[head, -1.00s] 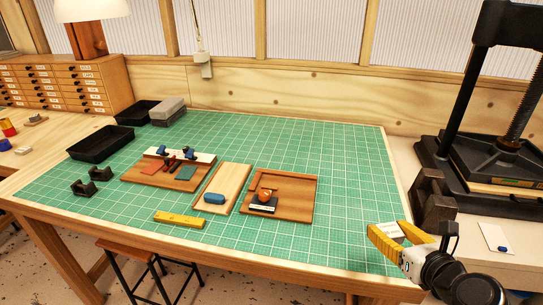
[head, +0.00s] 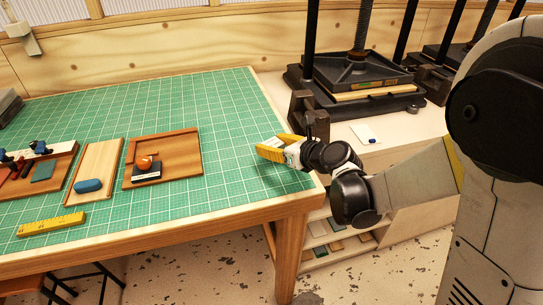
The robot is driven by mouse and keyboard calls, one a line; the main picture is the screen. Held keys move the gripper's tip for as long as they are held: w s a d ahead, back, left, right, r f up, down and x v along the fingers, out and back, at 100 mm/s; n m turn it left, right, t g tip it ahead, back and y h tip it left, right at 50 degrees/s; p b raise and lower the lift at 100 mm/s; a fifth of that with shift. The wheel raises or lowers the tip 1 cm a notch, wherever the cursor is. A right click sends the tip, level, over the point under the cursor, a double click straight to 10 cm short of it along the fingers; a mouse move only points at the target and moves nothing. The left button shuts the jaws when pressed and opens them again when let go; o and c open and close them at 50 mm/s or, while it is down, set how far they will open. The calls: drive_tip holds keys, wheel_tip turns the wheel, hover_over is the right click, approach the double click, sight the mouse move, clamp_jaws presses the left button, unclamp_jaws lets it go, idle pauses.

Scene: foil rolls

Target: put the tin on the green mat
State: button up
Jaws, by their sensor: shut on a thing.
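The green mat (head: 235,105) is a large gridded sheet covering most of the worktable. My gripper (head: 268,150), with yellow fingers, is over the right part of the mat, near its right edge. The fingers are shut on a small pale thing, the tin (head: 276,144), mostly hidden between them. Its shape and label are too small to make out. I cannot tell whether it touches the mat or is held just above it.
On the mat's left are a wooden tray (head: 190,170) with an orange-topped dark block, a board (head: 101,160) with a blue thing, and a yellow bar (head: 50,224). A black press (head: 355,75) stands right. The mat's back middle is clear.

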drive_tip(key=shift+f+b, duration=0.95)
drive_tip(key=shift+f, duration=0.9)
drive_tip(key=shift+s, duration=0.1)
drive_tip(key=shift+f, duration=0.15)
drive_tip(key=o, duration=1.2)
